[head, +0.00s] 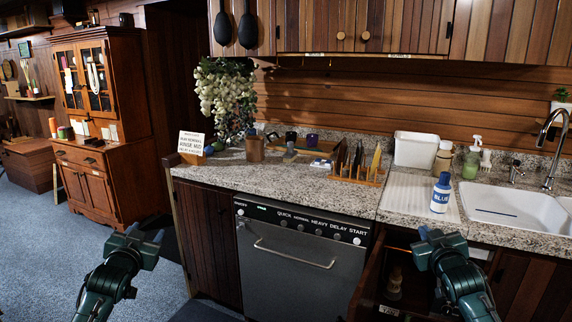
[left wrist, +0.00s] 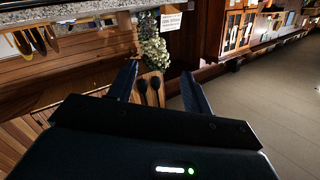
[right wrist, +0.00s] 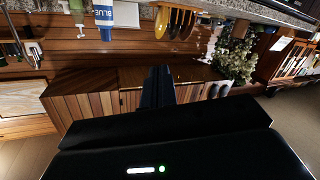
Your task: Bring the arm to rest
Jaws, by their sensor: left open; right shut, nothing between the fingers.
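My left gripper (head: 146,240) is at the lower left of the head view, over the blue carpet and left of the dishwasher. It is open and empty; its two spread fingers also show in the left wrist view (left wrist: 160,88). My right gripper (head: 430,238) is at the lower right of the head view, in front of the counter edge below the sink. Its fingers are together with nothing between them, as the right wrist view (right wrist: 158,85) shows. Neither gripper visibly holds anything.
A dishwasher (head: 290,255) stands under the granite counter (head: 300,183). An open drawer or cabinet (head: 398,265) is just left of my right gripper. A blue-and-white bottle (head: 441,193) stands by the sink (head: 500,205). Open carpet (head: 50,240) lies on the left.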

